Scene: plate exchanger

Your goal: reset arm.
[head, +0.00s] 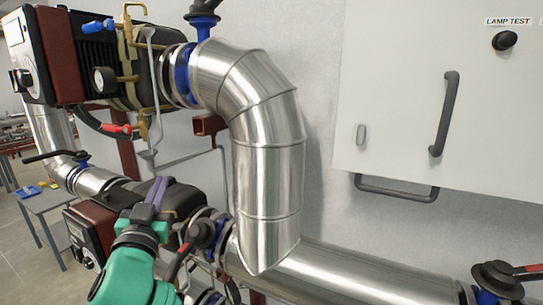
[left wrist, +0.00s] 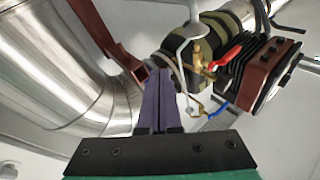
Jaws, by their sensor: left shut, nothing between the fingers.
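My left arm, green, comes in at the lower left of the head view. Its gripper (head: 157,188) has purple fingers pointing up, in front of the lower dark pump body (head: 183,200). In the left wrist view the fingers of this gripper (left wrist: 156,90) are together with nothing held. Whether the fingers touch anything behind them cannot be told. My right gripper is in neither view.
A large silver elbow pipe (head: 268,150) stands right of my left gripper. The upper pump (head: 65,55) has brass fittings and a red-handled valve (head: 115,128). A white cabinet (head: 400,80) hangs at the right. A small table (head: 45,200) stands at the left.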

